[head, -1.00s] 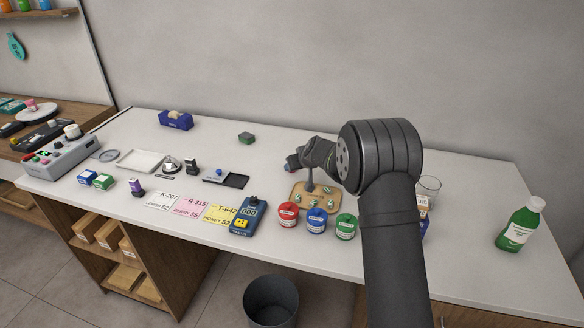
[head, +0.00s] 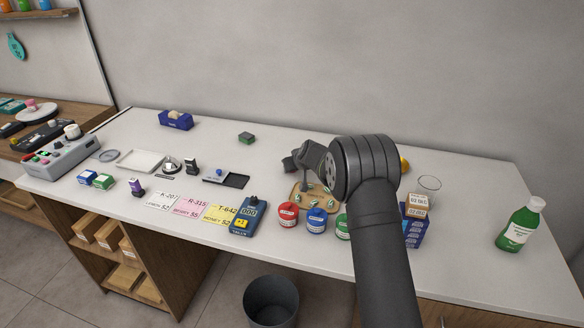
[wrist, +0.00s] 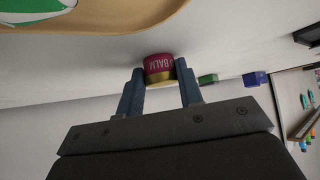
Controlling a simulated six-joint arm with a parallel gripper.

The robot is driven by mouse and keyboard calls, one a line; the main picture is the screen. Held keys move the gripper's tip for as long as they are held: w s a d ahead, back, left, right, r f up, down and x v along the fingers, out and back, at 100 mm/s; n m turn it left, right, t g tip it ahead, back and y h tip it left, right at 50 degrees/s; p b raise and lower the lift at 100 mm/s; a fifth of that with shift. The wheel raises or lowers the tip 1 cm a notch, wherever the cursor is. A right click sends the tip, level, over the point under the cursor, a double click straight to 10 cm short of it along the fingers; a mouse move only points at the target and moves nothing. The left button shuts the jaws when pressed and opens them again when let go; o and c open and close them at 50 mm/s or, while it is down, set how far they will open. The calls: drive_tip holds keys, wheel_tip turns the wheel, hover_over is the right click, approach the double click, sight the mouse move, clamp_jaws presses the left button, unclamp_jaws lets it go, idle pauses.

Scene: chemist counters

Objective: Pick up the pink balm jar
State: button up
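The pink balm jar (wrist: 158,66), dark pink with a gold band and upside-down "BALM" lettering, shows in the wrist view. It lies between the fingertips of my gripper (wrist: 160,72), with one blue-grey finger close on each side. I cannot tell whether the fingers press on it or leave a small gap. In the head view the jar is hidden and my gripper (head: 291,162) shows only in part, behind the arm, over the back of the counter.
A wooden board (head: 299,203) with small items lies in front of the gripper. Red (head: 288,215), blue (head: 316,220) and green jars stand before it. A drinking glass (head: 430,185), stacked boxes (head: 415,232) and a green bottle (head: 520,225) stand to the right. The counter behind is mostly clear.

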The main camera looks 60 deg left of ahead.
drive_tip(key=shift+c, duration=1)
